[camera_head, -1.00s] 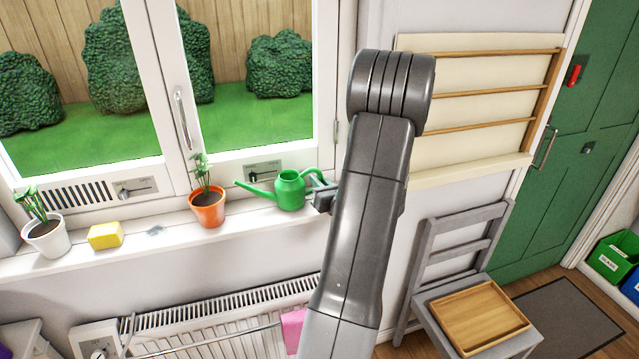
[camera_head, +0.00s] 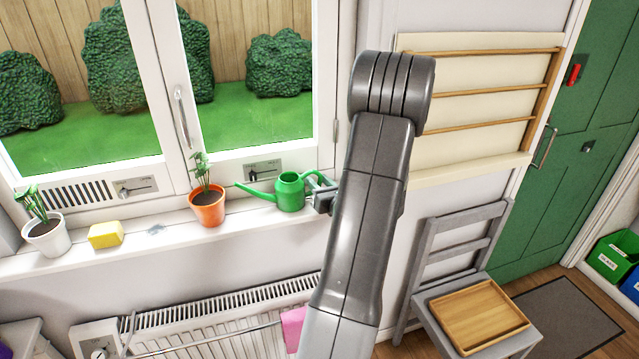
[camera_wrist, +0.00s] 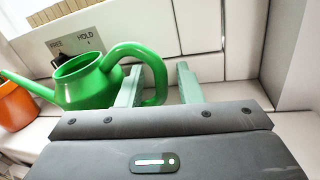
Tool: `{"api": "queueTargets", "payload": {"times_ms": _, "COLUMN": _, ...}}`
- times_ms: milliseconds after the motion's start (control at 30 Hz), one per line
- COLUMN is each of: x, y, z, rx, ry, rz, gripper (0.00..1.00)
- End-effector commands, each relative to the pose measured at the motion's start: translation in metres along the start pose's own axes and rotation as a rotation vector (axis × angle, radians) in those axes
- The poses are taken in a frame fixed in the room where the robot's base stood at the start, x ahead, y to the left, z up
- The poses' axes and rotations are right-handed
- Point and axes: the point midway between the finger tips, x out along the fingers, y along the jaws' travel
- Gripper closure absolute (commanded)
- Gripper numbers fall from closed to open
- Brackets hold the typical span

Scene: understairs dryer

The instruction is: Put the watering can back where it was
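The green watering can (camera_head: 290,192) stands upright on the white windowsill, its spout pointing left and its handle to the right. It also shows in the wrist view (camera_wrist: 88,84), with its looped handle toward my gripper. My gripper (camera_head: 322,190) is at the can's right side, low over the sill. In the wrist view my gripper's two fingers (camera_wrist: 158,84) are apart, with the handle loop between them. A gap shows between the handle and the right finger. My arm hides the sill's right end in the head view.
An orange pot with a plant (camera_head: 207,207) stands just left of the spout. A yellow sponge (camera_head: 105,235) and a white pot (camera_head: 48,236) are farther left on the sill (camera_head: 165,240). The window is behind, a radiator (camera_head: 230,310) below. A grey chair (camera_head: 455,240) bears a wooden tray (camera_head: 472,349).

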Motion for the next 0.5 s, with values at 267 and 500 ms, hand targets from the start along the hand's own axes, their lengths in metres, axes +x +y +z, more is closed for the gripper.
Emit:
{"api": "queueTargets", "payload": {"times_ms": 267, "x": -0.055, "y": -0.002, "z": -0.002, "rx": 0.0, "ry": -0.001, "rz": -0.006, "gripper": 0.68}}
{"api": "queueTargets", "payload": {"times_ms": 500, "x": -0.099, "y": -0.001, "z": -0.001, "rx": -0.001, "ry": -0.001, "rz": -0.003, "gripper": 0.68}}
